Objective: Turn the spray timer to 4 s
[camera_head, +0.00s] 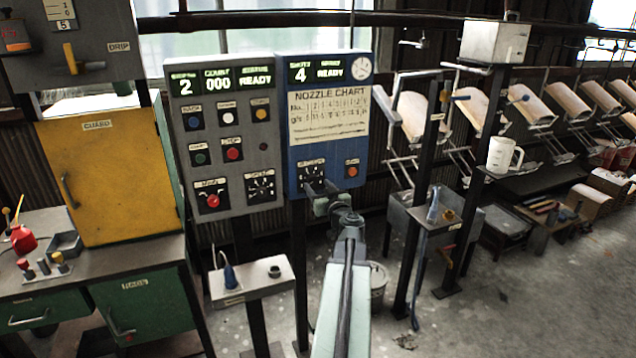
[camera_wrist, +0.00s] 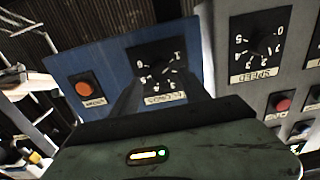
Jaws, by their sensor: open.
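The blue spray panel (camera_head: 330,130) carries a nozzle chart and a lit display showing 4 and READY. Its black timer dial (camera_head: 312,172) is low on the panel, left of an orange button (camera_head: 352,170). The wrist view is upside down; there the dial (camera_wrist: 162,68) shows with its scale and a label that seems to read SECONDS. My gripper (camera_head: 324,197) is in front of the dial. In the wrist view my open gripper (camera_wrist: 160,88) has dark fingers reaching towards either side of the dial. The knob's pointer and any contact are hidden.
A grey panel (camera_head: 225,140) with buttons, a red knob and a SPEED dial (camera_wrist: 258,45) stands beside the blue one. A small shelf (camera_head: 252,284) is below. A post with a white jug (camera_head: 502,155) and hanging racks stand right.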

